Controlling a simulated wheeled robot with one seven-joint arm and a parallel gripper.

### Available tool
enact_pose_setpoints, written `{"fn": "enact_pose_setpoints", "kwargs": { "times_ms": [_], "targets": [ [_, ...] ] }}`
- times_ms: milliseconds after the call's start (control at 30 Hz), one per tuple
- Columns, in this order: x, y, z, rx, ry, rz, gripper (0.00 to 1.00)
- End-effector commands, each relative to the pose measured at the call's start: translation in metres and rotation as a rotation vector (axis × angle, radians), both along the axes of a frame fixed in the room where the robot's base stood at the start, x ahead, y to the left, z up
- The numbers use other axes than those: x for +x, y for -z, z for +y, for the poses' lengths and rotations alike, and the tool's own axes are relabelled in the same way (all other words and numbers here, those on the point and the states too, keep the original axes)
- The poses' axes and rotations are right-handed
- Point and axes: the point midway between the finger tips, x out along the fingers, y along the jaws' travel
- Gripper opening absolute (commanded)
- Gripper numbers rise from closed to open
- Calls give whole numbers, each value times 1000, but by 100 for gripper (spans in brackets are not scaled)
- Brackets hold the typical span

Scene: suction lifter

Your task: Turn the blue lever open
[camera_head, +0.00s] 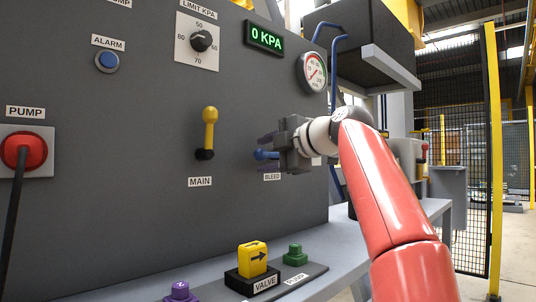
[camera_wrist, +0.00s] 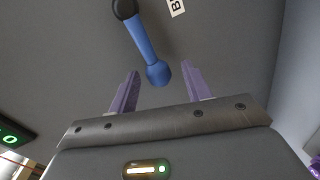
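The blue lever (camera_head: 262,155) is on the grey panel above the BLEED label, and its knob end points left in the head view, partly hidden by my gripper. In the wrist view the blue lever (camera_wrist: 143,45) runs from its dark pivot down to a rounded end that lies near the gap between my fingertips. My gripper (camera_head: 268,152) is in front of the lever at the panel. In the wrist view its two purple fingers (camera_wrist: 161,68) are spread apart, one on each side of the lever's end, with visible space beside it.
A yellow MAIN lever (camera_head: 209,130) stands upright to the left. A red pump knob (camera_head: 22,150), a dial (camera_head: 201,41), a 0 KPA display (camera_head: 265,38) and a gauge (camera_head: 312,72) are on the panel. A yellow valve block (camera_head: 252,260) and green button (camera_head: 295,254) sit on the ledge below.

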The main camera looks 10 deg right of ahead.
Motion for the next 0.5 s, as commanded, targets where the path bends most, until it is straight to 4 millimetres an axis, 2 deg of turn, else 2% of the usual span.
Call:
{"fn": "enact_pose_setpoints", "kwargs": {
  "times_ms": [267,500],
  "targets": [
    [-7,-2,-6,1,2,-2,49],
    [-39,-9,-29,0,5,-2,49]
  ]
}}
